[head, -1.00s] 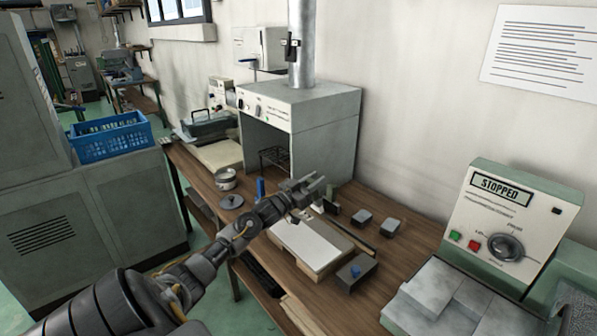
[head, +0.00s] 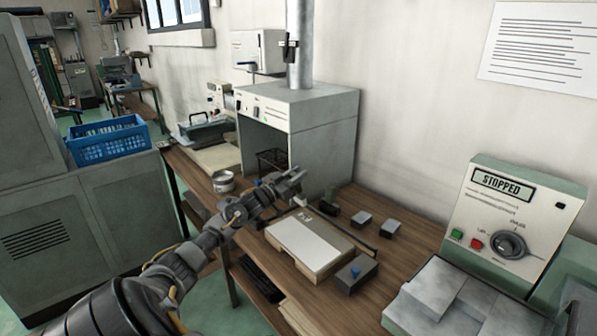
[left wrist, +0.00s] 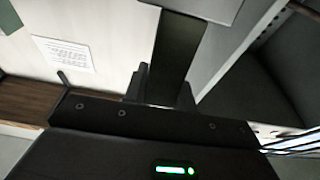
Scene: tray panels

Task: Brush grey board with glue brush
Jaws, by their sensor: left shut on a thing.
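The pale grey board (head: 308,240) lies flat on a wooden block (head: 322,268) on the bench in the head view. My left gripper (head: 297,182) is above the bench, beyond the board's far left end and apart from it. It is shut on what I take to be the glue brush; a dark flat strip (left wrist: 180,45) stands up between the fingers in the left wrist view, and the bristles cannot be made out. A round pot (head: 223,181) stands left of the gripper. My right gripper is not in view.
A grey block with a blue knob (head: 350,278) stands right of the board. Two small grey blocks (head: 362,218) and a thin dark bar (head: 345,237) lie behind. A hooded cabinet (head: 325,140) stands behind the gripper. A machine reading STOPPED (head: 508,215) is at right.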

